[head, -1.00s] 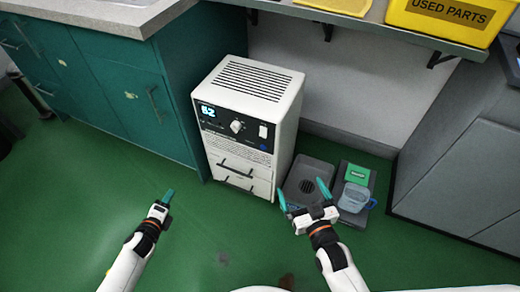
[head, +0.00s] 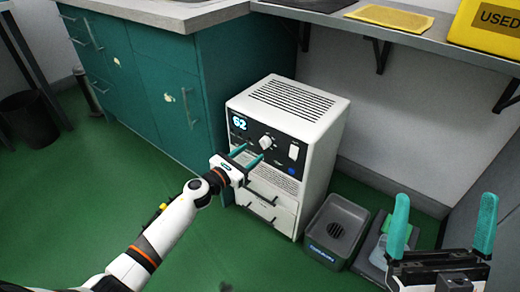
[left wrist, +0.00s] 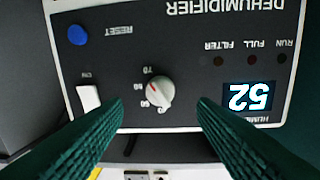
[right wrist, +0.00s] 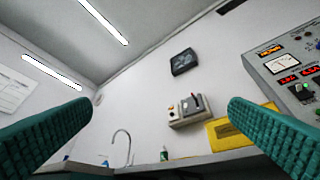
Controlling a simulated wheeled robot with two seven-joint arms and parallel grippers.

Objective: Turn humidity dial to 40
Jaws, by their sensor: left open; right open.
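The white dehumidifier (head: 318,160) stands on the green floor beside the teal cabinet. My right gripper (head: 444,205) is open and empty at the right, away from the dehumidifier.
A grey drain tray (head: 336,232) sits on the floor right of the dehumidifier. A shelf with a yellow bin (head: 490,25) overhangs behind. A blue button (left wrist: 77,35) and a white switch (left wrist: 88,98) are on the panel near the dial.

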